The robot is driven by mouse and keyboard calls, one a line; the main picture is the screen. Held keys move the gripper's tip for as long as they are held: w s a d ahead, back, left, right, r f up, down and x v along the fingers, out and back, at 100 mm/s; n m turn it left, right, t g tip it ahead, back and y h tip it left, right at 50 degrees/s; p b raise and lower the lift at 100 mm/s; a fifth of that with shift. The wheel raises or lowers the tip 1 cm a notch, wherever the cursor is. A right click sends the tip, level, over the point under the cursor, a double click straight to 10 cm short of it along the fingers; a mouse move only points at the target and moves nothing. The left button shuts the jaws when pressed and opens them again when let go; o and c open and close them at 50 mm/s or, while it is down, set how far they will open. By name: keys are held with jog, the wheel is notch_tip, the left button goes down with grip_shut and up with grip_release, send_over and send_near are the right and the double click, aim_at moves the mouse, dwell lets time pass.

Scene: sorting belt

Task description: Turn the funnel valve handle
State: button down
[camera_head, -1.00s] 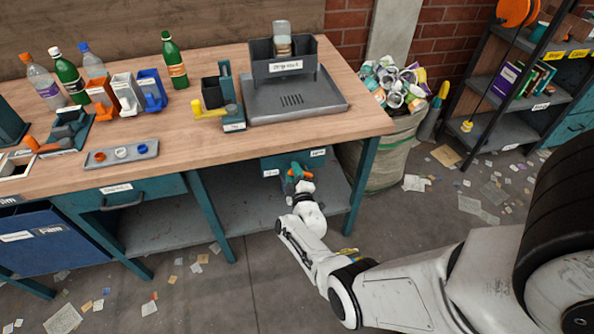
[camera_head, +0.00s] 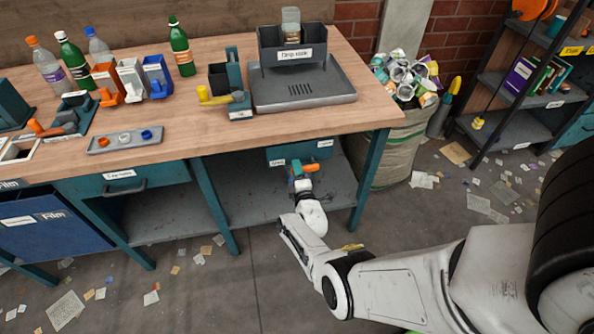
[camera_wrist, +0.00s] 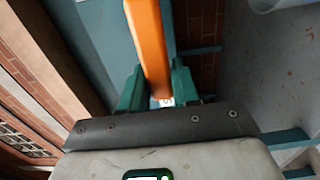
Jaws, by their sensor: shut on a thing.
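The funnel valve handle (camera_wrist: 147,40) is an orange bar; in the wrist view it runs from the top edge down between my fingers. In the head view the orange handle (camera_head: 297,169) shows small below a teal box under the workbench. My gripper (camera_wrist: 156,88) has teal fingers, one on each side of the orange bar, and is shut on it. My gripper also shows under the bench in the head view (camera_head: 301,181), with my white wrist below it. The valve body behind the handle is not clear in either view.
The workbench (camera_head: 210,135) overhangs my gripper, with a teal leg (camera_head: 368,180) to its right and a grey lower shelf (camera_head: 245,208) around it. A sack of cans (camera_head: 395,150) stands right of the leg. Paper scraps litter the floor.

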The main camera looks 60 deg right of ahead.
jog(key=shift+f, duration=0.15)
jog(key=c, duration=0.9)
grip_release()
jog(key=shift+p+v, duration=3.15)
jog(key=shift+v, duration=2.3)
